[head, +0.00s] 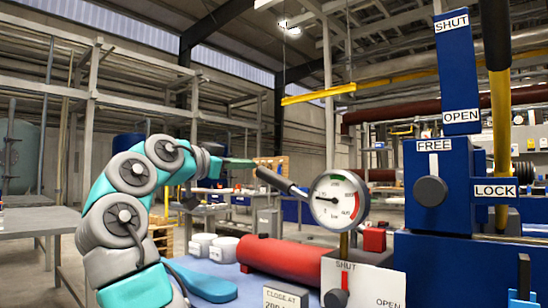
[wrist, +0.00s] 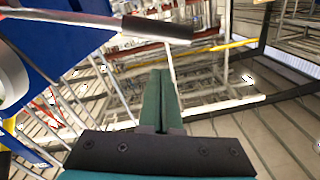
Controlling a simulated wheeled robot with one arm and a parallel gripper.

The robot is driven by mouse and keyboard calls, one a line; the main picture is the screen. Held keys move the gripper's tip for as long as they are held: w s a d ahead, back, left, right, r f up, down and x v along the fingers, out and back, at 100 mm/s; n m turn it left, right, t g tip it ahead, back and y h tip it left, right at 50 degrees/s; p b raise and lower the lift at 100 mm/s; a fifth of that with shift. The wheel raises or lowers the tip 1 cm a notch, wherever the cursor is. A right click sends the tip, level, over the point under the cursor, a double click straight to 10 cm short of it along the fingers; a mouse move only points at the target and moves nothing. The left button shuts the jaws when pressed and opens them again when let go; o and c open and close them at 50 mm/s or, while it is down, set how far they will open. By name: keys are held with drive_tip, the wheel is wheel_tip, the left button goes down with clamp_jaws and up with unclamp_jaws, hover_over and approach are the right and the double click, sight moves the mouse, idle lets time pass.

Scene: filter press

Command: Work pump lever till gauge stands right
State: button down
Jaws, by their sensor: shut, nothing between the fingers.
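The pump lever (head: 276,182) is a bar with a black grip, slanting up to the left from behind the gauge. The grip also shows in the wrist view (wrist: 157,29), beyond my fingertips. The round gauge (head: 339,201) has a white dial with a green band at the top and a red one at the right; its dark needle points left. My gripper (head: 250,162) is just above and left of the grip end, apparently apart from it. In the wrist view (wrist: 160,75) its green fingers are together and empty.
A red cylinder (head: 283,260) lies on the blue bench below the lever. A blue panel (head: 440,185) with FREE and LOCK labels and a dark knob stands at the right. A card (head: 286,298) reads "CLOSE AT"; its rest is cut off.

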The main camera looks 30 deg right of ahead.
drive_tip(key=shift+m+g+y, duration=0.3)
drive_tip(key=shift+m, duration=0.3)
drive_tip(key=s+r, duration=0.1)
drive_tip(key=r+p, duration=0.1)
drive_tip(key=s+r+p, duration=0.1)
drive_tip(key=shift+s+a+r, duration=0.15)
drive_tip(key=shift+s+a, duration=0.15)
drive_tip(key=w+d+f, duration=0.4)
drive_tip(key=w+d, duration=0.1)
drive_tip(key=d, duration=0.4)
drive_tip(key=shift+w+d, duration=0.15)
drive_tip(key=shift+d, duration=0.1)
drive_tip(key=shift+f, duration=0.1)
